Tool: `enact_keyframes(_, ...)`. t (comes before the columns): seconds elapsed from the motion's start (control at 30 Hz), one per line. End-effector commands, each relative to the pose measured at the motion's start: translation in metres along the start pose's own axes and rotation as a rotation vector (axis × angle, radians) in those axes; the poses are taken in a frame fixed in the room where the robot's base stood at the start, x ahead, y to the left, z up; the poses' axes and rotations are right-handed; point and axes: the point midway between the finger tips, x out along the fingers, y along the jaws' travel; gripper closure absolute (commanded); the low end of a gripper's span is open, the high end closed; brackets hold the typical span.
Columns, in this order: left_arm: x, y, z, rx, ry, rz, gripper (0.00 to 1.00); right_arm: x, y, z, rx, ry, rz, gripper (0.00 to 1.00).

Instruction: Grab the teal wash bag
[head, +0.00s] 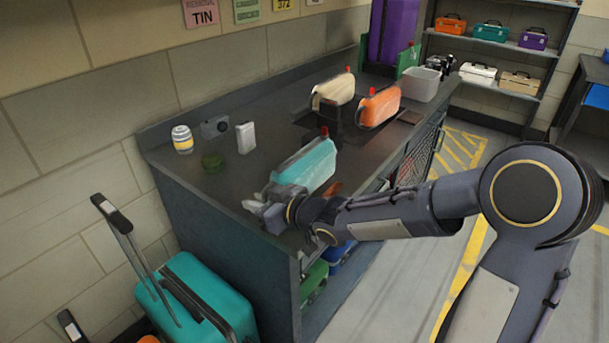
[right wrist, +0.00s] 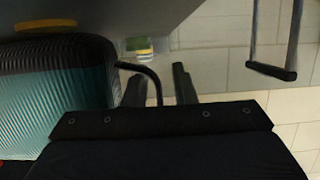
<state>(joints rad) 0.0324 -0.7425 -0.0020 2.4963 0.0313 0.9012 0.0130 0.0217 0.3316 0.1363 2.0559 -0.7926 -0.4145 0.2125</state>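The teal wash bag (head: 308,165) lies on the dark counter, with a red piece at its top. In the right wrist view its ribbed teal side (right wrist: 55,95) fills the left part, and a dark loop handle (right wrist: 147,74) sticks out from it. My right gripper (head: 262,207) is at the near left end of the bag. In the right wrist view its two dark fingers (right wrist: 159,75) stand apart, with the handle loop between them and a gap to the right finger. The arm hides part of the bag's lower end. My left gripper is not in view.
A cream bag (head: 334,91) and an orange bag (head: 380,106) lie farther back on the counter. A teal suitcase (head: 190,300) stands on the floor below.

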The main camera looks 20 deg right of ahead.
Motion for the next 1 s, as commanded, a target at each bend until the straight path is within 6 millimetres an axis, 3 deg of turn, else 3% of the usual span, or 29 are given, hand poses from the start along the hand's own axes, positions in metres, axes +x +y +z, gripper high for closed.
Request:
enact_keyframes(0.13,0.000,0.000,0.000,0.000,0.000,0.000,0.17,0.000,0.000,0.000,0.000,0.000,0.001,0.76)
enact_keyframes(0.33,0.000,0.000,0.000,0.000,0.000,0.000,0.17,-0.001,0.000,0.000,0.001,-0.001,0.001,1.00)
enact_keyframes(0.77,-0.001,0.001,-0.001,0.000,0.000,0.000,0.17,-0.001,0.000,-0.003,-0.002,0.003,0.001,1.00)
enact_keyframes(0.87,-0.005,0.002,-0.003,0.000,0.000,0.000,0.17,-0.004,0.001,-0.011,-0.002,0.004,0.001,1.00)
enact_keyframes(1.0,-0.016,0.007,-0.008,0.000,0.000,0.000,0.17,-0.012,0.001,-0.037,-0.005,0.006,0.003,1.00)
